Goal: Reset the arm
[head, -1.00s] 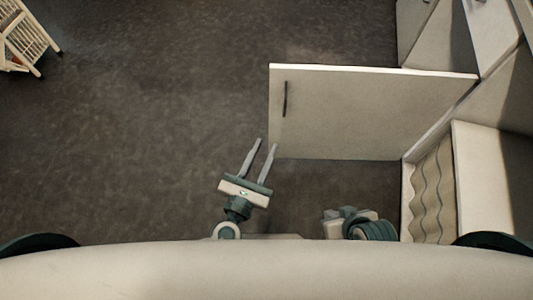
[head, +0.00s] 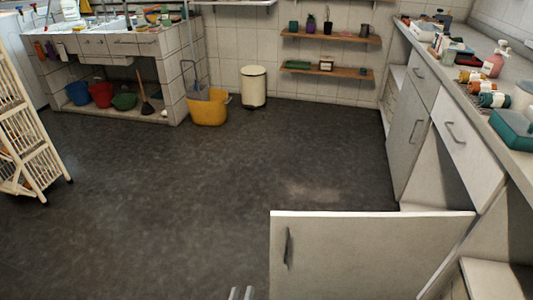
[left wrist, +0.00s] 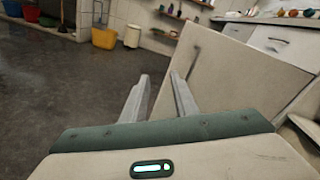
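My left gripper (head: 242,294) shows only as two fingertips at the bottom edge of the head view, left of the open cabinet door (head: 365,255). In the left wrist view, the left gripper (left wrist: 160,85) has its two fingers apart with nothing between them. The door also shows in the left wrist view (left wrist: 235,75), just beyond and right of the fingers; I cannot tell if they touch it. My right gripper is in neither current view.
The open door with its dark handle (head: 288,247) juts out from the cabinets on the right. A cluttered counter (head: 465,70) runs above them. A white rack (head: 25,135) stands at left. A yellow bucket (head: 208,110) and a cream bin (head: 253,88) stand at the back. The middle floor is clear.

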